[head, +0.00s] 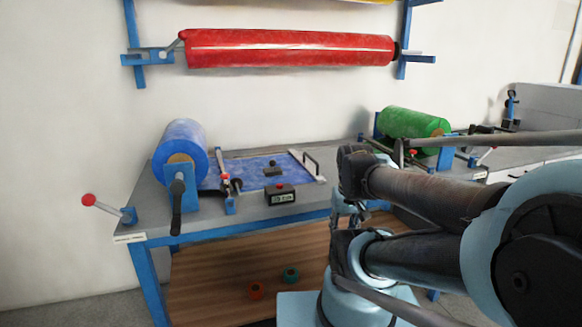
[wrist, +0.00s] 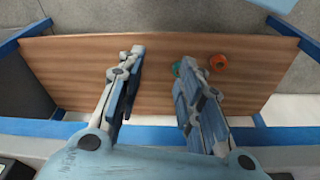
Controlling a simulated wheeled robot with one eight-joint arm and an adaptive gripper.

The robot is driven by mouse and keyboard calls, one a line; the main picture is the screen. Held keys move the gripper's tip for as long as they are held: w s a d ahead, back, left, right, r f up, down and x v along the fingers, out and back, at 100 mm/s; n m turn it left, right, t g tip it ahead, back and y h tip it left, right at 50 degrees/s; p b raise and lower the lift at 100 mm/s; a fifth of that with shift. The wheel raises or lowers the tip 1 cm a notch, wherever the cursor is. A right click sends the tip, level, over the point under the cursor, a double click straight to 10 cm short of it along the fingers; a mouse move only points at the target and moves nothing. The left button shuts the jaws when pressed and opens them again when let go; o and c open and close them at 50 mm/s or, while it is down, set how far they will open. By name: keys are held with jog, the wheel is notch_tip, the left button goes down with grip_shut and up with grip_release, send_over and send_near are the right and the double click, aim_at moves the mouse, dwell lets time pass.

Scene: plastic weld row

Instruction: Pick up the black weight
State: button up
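The black weight (head: 273,169) is a small dark block with a knob on top. In the head view it sits on the blue sheet (head: 240,172) on the grey bench, left of my arm. It cannot be made out in the wrist view.
A black box with a display (head: 281,195) stands at the bench's front edge, near the weight. A blue roll (head: 181,146) stands left and a metal bar with handle (head: 308,166) right. Orange (head: 256,291) and teal (head: 290,275) rings lie on the lower wooden shelf (head: 215,270).

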jog(key=shift+w+d, duration=0.1)
jog(key=shift+w, duration=0.35)
jog(key=o, duration=0.8)
jog(key=shift+s+r, duration=0.3)
jog(key=shift+r, duration=0.2)
jog(key=shift+c, duration=0.2)
notch_tip(320, 180, up, 23)
jog(key=m+g, duration=0.2)
jog(key=m, duration=1.3)
send_over(273, 167)
notch_tip(273, 167, down, 11)
jog(key=shift+w+d+f, duration=0.1)
jog(key=shift+w+f, duration=0.05)
jog(key=shift+f, duration=0.05)
jog(key=shift+w+a+f, duration=0.1)
jog(key=shift+f, duration=1.25)
jog(key=shift+w+a+f, duration=0.1)
jog(key=shift+f, duration=1.25)
